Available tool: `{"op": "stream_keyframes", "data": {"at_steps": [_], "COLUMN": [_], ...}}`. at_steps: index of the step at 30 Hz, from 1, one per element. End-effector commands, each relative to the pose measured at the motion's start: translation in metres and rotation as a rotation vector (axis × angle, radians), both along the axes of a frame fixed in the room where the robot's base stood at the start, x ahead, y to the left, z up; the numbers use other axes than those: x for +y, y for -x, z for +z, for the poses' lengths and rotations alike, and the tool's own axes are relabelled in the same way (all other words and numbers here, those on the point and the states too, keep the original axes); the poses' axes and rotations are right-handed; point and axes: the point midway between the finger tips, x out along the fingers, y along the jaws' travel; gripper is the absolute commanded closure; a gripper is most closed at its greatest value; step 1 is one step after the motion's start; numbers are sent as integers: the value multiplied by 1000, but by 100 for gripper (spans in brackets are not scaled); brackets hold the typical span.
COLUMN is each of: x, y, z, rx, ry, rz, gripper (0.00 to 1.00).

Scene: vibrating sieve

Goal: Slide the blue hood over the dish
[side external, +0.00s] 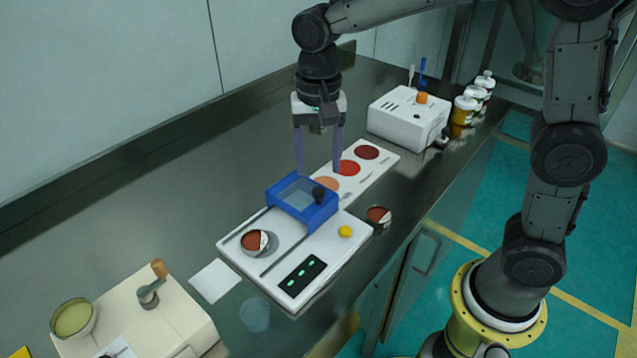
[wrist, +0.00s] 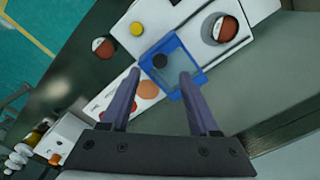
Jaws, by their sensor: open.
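The blue hood (side external: 302,204) is a blue frame with a clear top and a dark round knob. It sits at the back end of the white sieve base (side external: 330,270). The dish (side external: 258,242), with reddish-brown contents, stands on the base in front of the hood, uncovered and apart from it. My gripper (side external: 319,170) is open and empty, with its fingers above and behind the hood. In the wrist view the hood (wrist: 172,66) lies just beyond the two fingertips (wrist: 158,74), and the dish (wrist: 225,28) is further off at the upper right.
A second dish (side external: 379,216) stands right of the base, near the yellow knob (side external: 345,231). A white strip with red discs (side external: 367,152) lies behind the hood. A white box (side external: 408,115) and jars (side external: 465,108) stand at the back. A cream-coloured device (side external: 150,325) is at front left.

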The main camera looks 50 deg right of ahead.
Motion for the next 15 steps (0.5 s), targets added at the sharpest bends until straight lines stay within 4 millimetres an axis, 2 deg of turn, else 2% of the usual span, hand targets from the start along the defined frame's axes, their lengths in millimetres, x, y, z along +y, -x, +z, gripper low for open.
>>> {"op": "stream_keyframes", "data": {"at_steps": [1, 6, 10, 15], "x": [0, 0, 0, 0], "y": [1, 1, 0, 0], "z": [-11, -38, -51, -58], "rx": [6, 4, 1, -1], "ry": [1, 1, 0, -1], "rz": [0, 0, 0, 0], "gripper": [38, 38, 38, 38]}}
